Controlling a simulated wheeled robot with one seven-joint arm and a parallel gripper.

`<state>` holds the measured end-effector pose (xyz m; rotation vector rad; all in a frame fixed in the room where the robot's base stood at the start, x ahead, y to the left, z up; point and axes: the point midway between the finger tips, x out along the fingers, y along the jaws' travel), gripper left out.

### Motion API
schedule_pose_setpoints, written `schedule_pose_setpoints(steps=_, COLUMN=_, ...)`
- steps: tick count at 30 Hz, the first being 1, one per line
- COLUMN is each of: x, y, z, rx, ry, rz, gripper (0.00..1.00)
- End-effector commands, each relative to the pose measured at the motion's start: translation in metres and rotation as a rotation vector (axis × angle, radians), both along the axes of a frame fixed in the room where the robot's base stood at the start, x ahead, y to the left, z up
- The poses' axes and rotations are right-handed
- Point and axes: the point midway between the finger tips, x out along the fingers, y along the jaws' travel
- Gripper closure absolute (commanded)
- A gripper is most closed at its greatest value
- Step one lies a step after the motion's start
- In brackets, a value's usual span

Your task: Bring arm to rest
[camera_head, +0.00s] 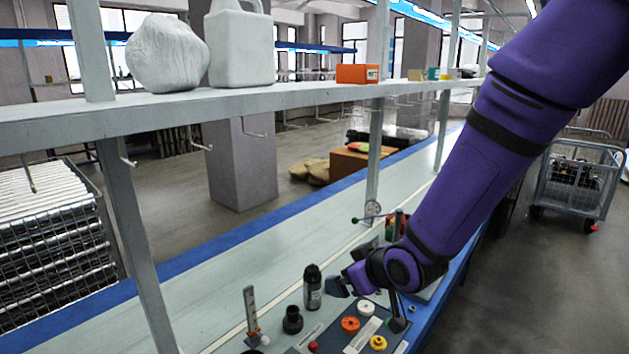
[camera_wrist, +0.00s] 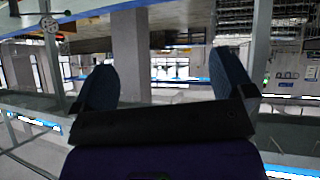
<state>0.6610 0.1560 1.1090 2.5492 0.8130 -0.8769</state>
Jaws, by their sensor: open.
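My purple arm comes in from the upper right of the head view and reaches down over the workbench (camera_head: 222,290). My gripper (camera_head: 338,287) is just above the bench, beside a black bottle (camera_head: 313,290) with a white label. In the wrist view my gripper (camera_wrist: 170,90) shows two dark blue fingers set wide apart. Nothing is between them. The wrist view looks out across the room, with no bench item between the fingers.
A shelf (camera_head: 290,95) on posts runs above the bench, carrying a white jug (camera_head: 240,45) and an orange box (camera_head: 357,73). A cart (camera_head: 578,180) stands right.

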Motion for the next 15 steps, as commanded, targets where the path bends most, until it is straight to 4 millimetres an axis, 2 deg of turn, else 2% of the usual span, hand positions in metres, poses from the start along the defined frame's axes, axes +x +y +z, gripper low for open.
schedule_pose_setpoints(steps=1, x=0.001, y=-0.013, z=0.016, rx=-0.009, ry=0.003, rz=-0.032, gripper=0.00)
schedule_pose_setpoints(steps=8, x=-0.013, y=-0.071, z=0.071, rx=-0.055, ry=0.072, rz=-0.176, gripper=0.00)
schedule_pose_setpoints(steps=15, x=-0.049, y=-0.128, z=0.122, rx=-0.075, ry=0.155, rz=-0.326, gripper=0.00)
